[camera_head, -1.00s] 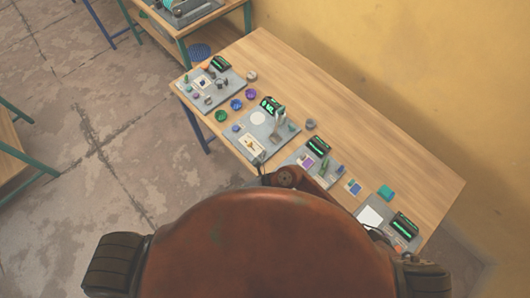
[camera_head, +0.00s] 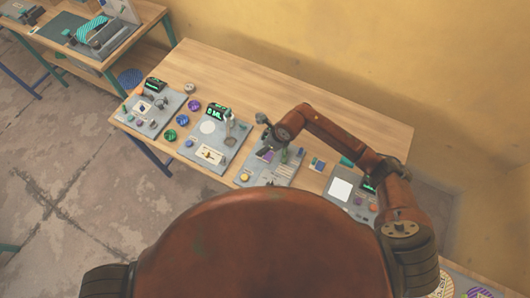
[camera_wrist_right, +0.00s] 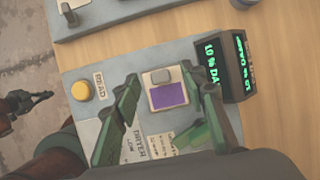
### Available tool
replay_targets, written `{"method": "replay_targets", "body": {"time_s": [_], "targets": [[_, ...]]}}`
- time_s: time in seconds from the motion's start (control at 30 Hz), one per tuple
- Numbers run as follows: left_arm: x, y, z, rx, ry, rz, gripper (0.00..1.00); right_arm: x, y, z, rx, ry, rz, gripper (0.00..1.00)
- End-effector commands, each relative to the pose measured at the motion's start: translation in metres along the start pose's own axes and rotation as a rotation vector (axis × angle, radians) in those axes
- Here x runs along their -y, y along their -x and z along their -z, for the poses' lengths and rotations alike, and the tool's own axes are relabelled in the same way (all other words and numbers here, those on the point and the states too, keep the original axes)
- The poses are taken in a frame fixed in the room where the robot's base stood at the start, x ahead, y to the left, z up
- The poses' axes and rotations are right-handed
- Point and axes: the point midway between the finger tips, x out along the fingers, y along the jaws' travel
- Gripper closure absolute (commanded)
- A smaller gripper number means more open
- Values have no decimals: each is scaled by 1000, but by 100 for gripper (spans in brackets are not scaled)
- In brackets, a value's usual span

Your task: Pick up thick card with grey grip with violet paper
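The thick card (camera_wrist_right: 152,79) has a violet paper (camera_wrist_right: 169,95) and a small grey grip (camera_wrist_right: 161,75). It lies on the grey board marked DRYER (camera_wrist_right: 148,138). My right gripper (camera_wrist_right: 166,104) is open, with its green fingers on either side of the card in the wrist view. Whether they touch it cannot be told. In the head view, the violet paper (camera_head: 265,156) shows beside my right gripper (camera_head: 277,149). My left gripper (camera_wrist_right: 40,98) seems to show small and dark at the left edge of the wrist view, its opening unclear.
A yellow button (camera_wrist_right: 81,91) and a dark box with green text (camera_wrist_right: 212,65) flank the card on the board. More grey boards stand left (camera_head: 212,138) and right (camera_head: 350,188) along the wooden table (camera_head: 330,110). The table behind the boards is clear.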

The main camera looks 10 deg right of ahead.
Motion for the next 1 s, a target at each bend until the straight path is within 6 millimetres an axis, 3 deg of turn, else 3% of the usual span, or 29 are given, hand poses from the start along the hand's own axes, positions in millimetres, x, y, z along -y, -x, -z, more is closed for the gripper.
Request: {"method": "replay_targets", "body": {"time_s": [0.2,0.5,1.0], "targets": [[1,10,1,0,0,1,100,-2,-30,-2,0,-2,-4,61],[2,10,1,0,-1,2,100,-1,-36,-2,1,0,-2,61],[2,10,2,-1,-1,2,100,-1,-36,-2,1,0,-2,95]]}}
